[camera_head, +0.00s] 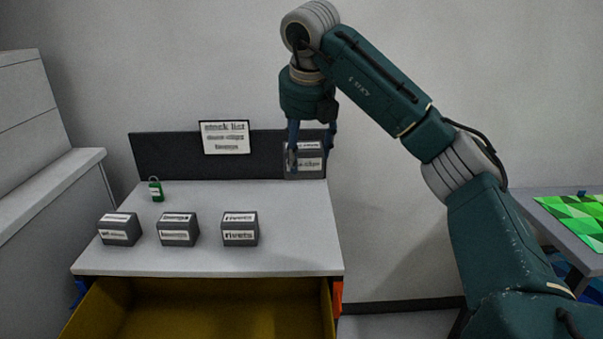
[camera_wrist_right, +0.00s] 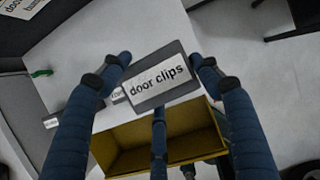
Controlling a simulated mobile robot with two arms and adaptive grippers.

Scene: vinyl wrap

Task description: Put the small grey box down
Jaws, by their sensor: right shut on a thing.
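The small grey box (camera_head: 304,165) is held up in front of the dark back panel, over the rear right of the desk. In the right wrist view the same box (camera_wrist_right: 168,78) shows a white label reading "door clips". My right gripper (camera_head: 311,148) points down and is shut on it. Its blue fingers also show in the right wrist view (camera_wrist_right: 160,66), on either side of the box, with one more below it. The desk top (camera_head: 215,198) is pale grey, and its right rear area under the box looks bare. My left gripper is not in view.
Three similar labelled grey boxes (camera_head: 120,230), (camera_head: 179,230), (camera_head: 240,230) stand in a row near the front edge; the right one reads "rivets". A green padlock (camera_head: 156,189) stands behind them. A stock list sign (camera_head: 225,137) is on the panel. A yellow drawer (camera_head: 200,310) is open below.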

